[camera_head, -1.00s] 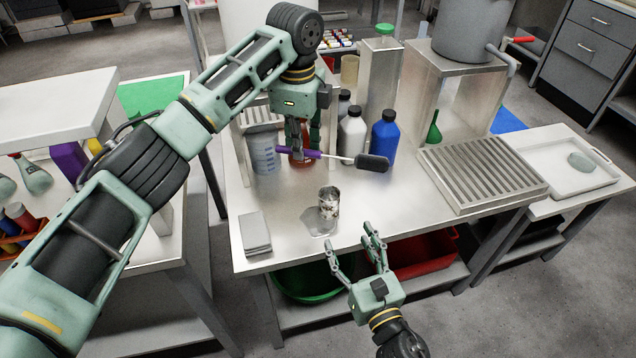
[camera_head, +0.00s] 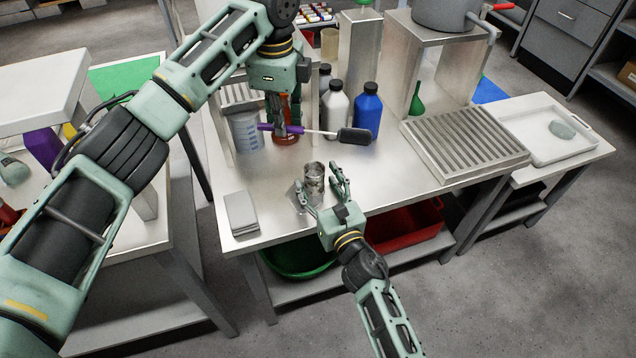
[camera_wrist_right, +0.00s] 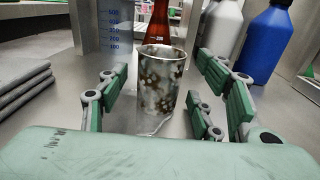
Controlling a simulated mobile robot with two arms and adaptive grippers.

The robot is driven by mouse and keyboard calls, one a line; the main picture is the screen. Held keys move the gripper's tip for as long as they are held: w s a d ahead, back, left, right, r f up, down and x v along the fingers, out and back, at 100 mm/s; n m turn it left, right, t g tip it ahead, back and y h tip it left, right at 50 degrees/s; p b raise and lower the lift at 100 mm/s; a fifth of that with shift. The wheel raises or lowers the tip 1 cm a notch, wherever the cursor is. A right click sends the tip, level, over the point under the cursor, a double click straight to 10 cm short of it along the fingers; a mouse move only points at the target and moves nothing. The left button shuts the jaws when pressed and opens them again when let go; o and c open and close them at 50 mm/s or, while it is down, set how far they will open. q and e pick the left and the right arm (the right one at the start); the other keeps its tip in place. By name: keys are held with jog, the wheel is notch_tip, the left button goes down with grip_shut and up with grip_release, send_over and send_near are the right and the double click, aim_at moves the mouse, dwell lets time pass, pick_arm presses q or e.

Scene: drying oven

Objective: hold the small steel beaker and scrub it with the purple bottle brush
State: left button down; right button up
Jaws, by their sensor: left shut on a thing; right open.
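The small steel beaker (camera_head: 313,180) stands upright on the steel table, with dark brown stains on its side; it also shows in the right wrist view (camera_wrist_right: 160,88). My right gripper (camera_head: 322,191) is open, its fingers on either side of the beaker, with gaps visible in the right wrist view (camera_wrist_right: 160,115). My left gripper (camera_head: 283,128) is shut on the purple handle of the bottle brush (camera_head: 354,135), above the back of the table. The brush lies nearly level, its dark head pointing right.
A blue bottle (camera_head: 367,113), a white bottle (camera_head: 334,112), a brown-red bottle (camera_head: 285,138) and a plastic measuring beaker (camera_head: 246,132) stand behind. Folded grey cloths (camera_head: 240,213) lie at left. A slatted rack (camera_head: 464,147) stands at right.

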jog(key=c, duration=1.4)
dwell(0.6)
pick_arm(q)
jog(key=shift+f, duration=0.1)
